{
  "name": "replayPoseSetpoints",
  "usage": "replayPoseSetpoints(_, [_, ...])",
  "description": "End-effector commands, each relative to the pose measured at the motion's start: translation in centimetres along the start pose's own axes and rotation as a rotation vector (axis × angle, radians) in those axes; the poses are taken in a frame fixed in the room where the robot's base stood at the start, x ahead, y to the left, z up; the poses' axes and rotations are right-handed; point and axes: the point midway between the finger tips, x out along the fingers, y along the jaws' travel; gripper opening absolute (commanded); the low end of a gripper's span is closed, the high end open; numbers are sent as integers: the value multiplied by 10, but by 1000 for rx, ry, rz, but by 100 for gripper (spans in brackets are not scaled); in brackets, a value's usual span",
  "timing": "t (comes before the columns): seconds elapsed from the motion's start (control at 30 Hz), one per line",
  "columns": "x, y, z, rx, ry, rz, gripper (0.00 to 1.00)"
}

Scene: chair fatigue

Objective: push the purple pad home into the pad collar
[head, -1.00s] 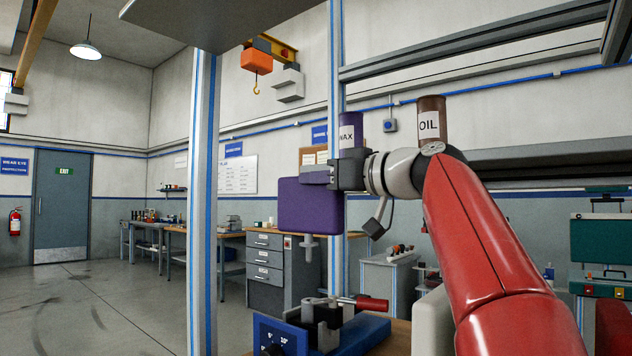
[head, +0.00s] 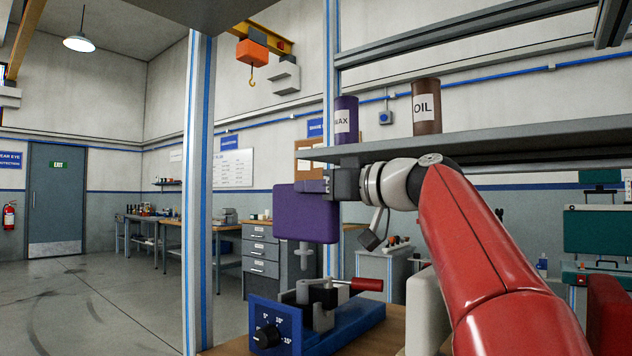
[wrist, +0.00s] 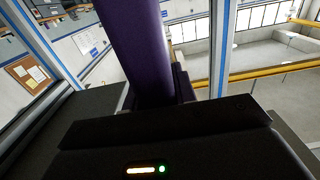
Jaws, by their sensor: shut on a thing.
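The purple pad (head: 305,215) hangs upright from my gripper (head: 326,186), which is shut on its upper right edge. A grey stem (head: 304,250) points down from the pad's underside. Below it, a grey collar (head: 303,292), apparently the pad collar, stands on a blue fixture (head: 345,330). The stem's lower end appears just above the collar, with a small gap; its exact alignment in depth is hard to tell. In the wrist view, the pad (wrist: 138,50) rises from the gripper as a purple slab, and the collar is hidden.
A red-handled clamp (head: 362,285) sits beside the collar, and a dial (head: 266,336) is on the fixture's front. A shelf (head: 470,142) carrying a wax can (head: 346,120) and an oil can (head: 426,108) is close above the arm. A blue-striped post (head: 199,200) stands left.

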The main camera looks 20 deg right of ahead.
Motion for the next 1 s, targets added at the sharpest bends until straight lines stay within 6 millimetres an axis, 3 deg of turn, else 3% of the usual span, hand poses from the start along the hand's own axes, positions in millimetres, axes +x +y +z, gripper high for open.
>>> replayPoseSetpoints(0.2, [0,-1,9,-2,2,0,0])
replayPoseSetpoints(1.0, [-3,-1,10,-2,3,0,0])
